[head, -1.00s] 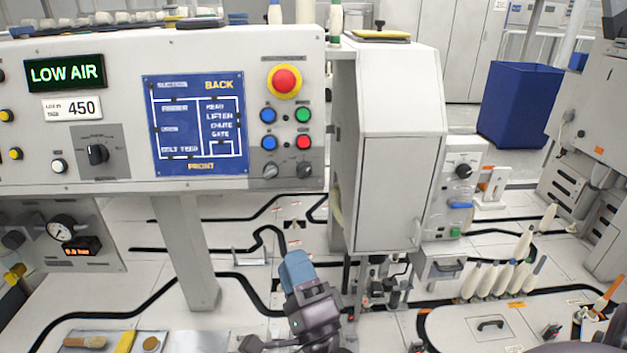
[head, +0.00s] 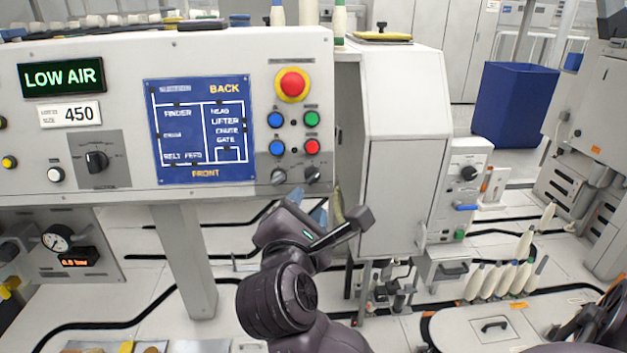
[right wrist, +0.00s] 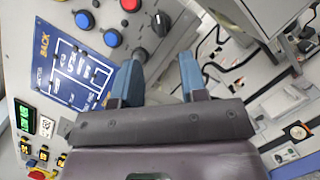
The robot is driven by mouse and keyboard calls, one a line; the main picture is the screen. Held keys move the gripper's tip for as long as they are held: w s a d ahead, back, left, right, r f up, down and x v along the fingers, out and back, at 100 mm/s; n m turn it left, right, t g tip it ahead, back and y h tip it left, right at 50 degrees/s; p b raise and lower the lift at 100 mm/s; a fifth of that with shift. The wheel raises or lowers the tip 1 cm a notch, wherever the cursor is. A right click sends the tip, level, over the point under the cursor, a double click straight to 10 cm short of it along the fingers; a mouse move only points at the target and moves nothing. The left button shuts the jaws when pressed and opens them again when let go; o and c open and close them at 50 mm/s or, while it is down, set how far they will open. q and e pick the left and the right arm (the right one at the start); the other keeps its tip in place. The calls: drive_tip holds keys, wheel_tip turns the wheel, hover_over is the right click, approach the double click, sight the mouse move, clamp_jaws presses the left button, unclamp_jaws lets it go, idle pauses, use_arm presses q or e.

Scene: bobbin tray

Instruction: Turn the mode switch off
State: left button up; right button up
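The control panel (head: 120,50) carries a large black rotary switch (head: 96,160) at its left. Two small knobs, a left one (head: 278,177) and a right one (head: 312,174), sit at its lower right; their labels are too small to read, so I cannot tell which control is the mode switch. My right gripper (head: 320,214) is just below these knobs. In the right wrist view its blue fingers (right wrist: 157,80) are apart and empty. There the right knob (right wrist: 160,23) lies beyond the gap and the left knob (right wrist: 139,55) just beyond the left fingertip. My left gripper is not in view.
Blue and green buttons and a red button (head: 312,146) lie just above the knobs. A red emergency stop (head: 292,84) is higher up. A grey cabinet (head: 400,190) stands close right of the panel. White bobbins (head: 500,278) stand at the right.

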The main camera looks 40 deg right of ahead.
sight(314, 179)
drive_tip(key=x, duration=0.8)
drive_tip(key=shift+w+d+p, duration=0.15)
drive_tip(key=shift+d+p, duration=0.05)
drive_tip(key=shift+p, duration=0.15)
drive_tip(key=shift+f, duration=0.1)
clamp_jaws()
